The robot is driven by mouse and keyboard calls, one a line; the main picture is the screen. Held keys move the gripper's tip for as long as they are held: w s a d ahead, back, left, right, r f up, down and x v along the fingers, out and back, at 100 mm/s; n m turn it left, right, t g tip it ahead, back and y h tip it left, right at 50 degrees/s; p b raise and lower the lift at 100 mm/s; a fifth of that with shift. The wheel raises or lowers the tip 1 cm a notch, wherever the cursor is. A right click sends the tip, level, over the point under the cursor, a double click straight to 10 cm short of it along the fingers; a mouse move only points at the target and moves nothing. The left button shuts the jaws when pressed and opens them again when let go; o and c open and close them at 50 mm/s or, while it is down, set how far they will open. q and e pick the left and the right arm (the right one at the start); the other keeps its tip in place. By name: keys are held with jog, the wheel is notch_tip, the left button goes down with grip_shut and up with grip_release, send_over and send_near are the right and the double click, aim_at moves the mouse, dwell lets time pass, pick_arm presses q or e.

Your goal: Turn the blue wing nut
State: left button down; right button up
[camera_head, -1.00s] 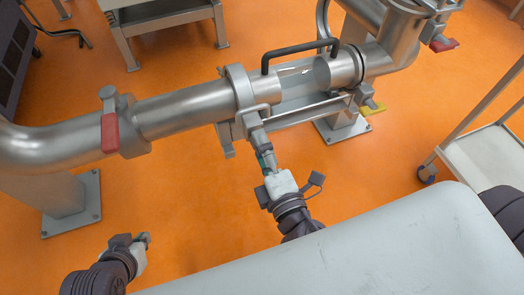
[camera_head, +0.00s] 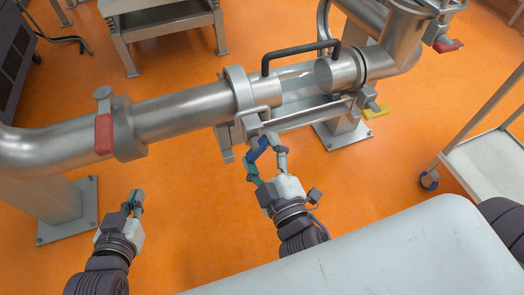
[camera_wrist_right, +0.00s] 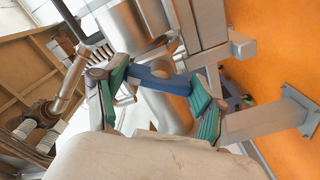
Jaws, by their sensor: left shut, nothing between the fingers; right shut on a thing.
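The blue wing nut (camera_head: 258,148) sits on the clamp at the near side of the steel pipe, below the ring flange. It also shows in the right wrist view (camera_wrist_right: 160,80) as a blue bar between the green finger pads. My right gripper (camera_head: 266,162) has its fingers spread around the wing nut and is shut on it, one finger at each end. My left gripper (camera_head: 133,205) is shut and empty, low at the left, apart from the pipe.
The steel pipe (camera_head: 185,107) runs across the view, with a red-handled valve (camera_head: 104,132) at left. A black handle (camera_head: 300,47) arches over the gap section. A white cart (camera_head: 490,160) stands at right. Orange floor is free around my left gripper.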

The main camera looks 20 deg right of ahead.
jog(key=shift+f, duration=0.1)
dwell(0.3)
jog(key=o, duration=1.1)
jog(key=shift+o, duration=0.2)
